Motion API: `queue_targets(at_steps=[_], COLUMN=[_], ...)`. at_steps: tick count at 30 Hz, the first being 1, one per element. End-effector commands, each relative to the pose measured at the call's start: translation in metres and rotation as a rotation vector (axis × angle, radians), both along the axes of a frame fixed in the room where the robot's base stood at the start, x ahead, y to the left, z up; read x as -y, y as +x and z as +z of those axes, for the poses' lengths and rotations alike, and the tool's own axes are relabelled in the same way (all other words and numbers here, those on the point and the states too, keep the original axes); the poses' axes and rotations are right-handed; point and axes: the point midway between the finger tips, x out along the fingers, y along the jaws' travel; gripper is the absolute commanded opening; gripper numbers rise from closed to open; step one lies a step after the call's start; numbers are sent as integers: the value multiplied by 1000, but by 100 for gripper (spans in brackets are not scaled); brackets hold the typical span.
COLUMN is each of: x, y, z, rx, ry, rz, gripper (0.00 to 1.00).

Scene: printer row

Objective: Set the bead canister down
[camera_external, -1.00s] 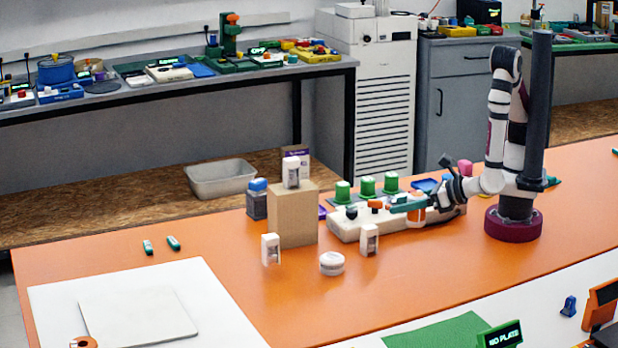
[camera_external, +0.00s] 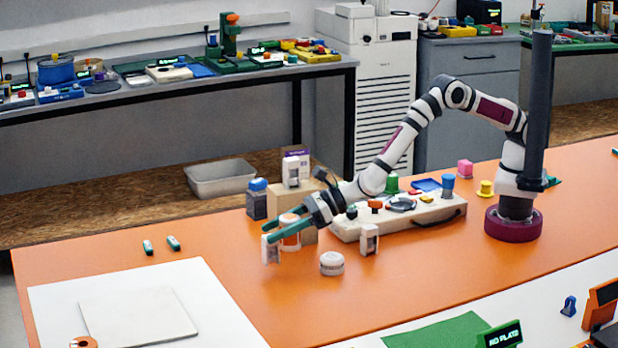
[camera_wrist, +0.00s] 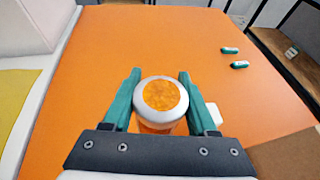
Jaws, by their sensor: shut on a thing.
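The bead canister (camera_external: 290,233) is orange with a white lid. My gripper (camera_external: 277,229) has its green fingers shut around its sides, in front of the cardboard box. In the wrist view the canister (camera_wrist: 161,95) shows from above, its round orange top ringed in white, between the two fingers of my gripper (camera_wrist: 160,76). The orange table (camera_external: 190,255) lies beneath. I cannot tell how far its base is from the table.
A white dispenser (camera_external: 271,252) stands close to the fingertips, a round white tin (camera_external: 332,263) and another dispenser (camera_external: 369,242) to the right. The cardboard box (camera_external: 308,205) is behind. Two green pieces (camera_external: 160,245) lie left. Open orange table lies in front.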

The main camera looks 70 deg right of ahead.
Motion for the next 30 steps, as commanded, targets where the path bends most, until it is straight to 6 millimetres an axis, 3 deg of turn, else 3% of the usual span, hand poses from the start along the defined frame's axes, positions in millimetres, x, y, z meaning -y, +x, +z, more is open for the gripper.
queue_targets(at_steps=[6, 10, 18, 28, 29, 30], x=[-64, -87, -93, -93, -93, -93], y=[-26, -35, -38, -37, -37, -37], z=[-43, -57, -98, -102, -103, -103], rx=[-2, -3, -4, -3, -4, -3], ry=[1, 0, -1, 1, 0, 1], rz=[3, 1, 1, 0, 0, 0], gripper=[0, 0, 0, 0, 60, 67])
